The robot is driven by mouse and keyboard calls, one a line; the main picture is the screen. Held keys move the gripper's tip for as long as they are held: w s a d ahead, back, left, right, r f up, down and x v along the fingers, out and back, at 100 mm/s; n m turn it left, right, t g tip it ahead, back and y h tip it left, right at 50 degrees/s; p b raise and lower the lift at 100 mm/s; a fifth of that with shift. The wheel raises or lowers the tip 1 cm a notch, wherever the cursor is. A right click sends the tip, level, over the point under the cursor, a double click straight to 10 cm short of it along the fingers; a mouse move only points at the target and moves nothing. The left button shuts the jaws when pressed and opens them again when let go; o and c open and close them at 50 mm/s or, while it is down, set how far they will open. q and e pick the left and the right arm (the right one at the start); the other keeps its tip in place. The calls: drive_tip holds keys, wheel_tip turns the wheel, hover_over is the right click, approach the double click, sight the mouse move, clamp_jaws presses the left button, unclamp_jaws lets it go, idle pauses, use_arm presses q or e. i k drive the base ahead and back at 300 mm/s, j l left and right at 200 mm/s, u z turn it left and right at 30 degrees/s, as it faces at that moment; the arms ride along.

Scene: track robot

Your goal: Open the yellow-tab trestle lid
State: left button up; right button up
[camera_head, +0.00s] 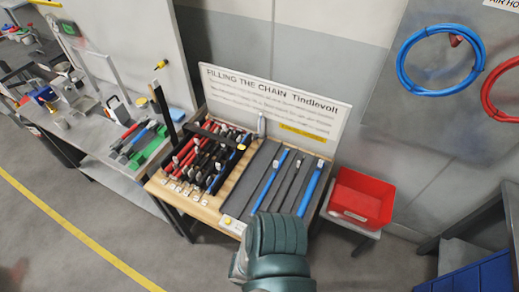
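A wooden trestle table (204,213) stands in the middle of the view with a shallow tool display on top. A white sign board (265,98) reading "FILLING THE CHAIN Tindlevolt" stands upright along its back edge, with a yellow label (302,132) at its lower right. Small yellow marks show on the display, one near the middle (241,147) and one at the front edge (228,221). I cannot tell which is the lid's tab. A dark green part of my arm rises from the bottom middle, over the trestle's front right. No fingertips of either gripper can be made out.
Red and black tools fill the trestle's left half; blue bars (269,181) lie at right. A red bin (361,198) stands to the right on a small stand. A workbench (92,135) stands left. The floor in front left is clear.

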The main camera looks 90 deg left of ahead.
sight(201, 131)
drive_tip(key=i+u, duration=0.15)
drive_tip(key=u, duration=0.3)
drive_tip(key=i+l+u, duration=0.1)
drive_tip(key=u, duration=0.35)
drive_tip(key=i+l+u, duration=0.1)
drive_tip(key=u, duration=0.35)
drive_tip(key=l+u, duration=0.3)
drive_tip(key=u, duration=0.15)
drive_tip(key=i, duration=0.05)
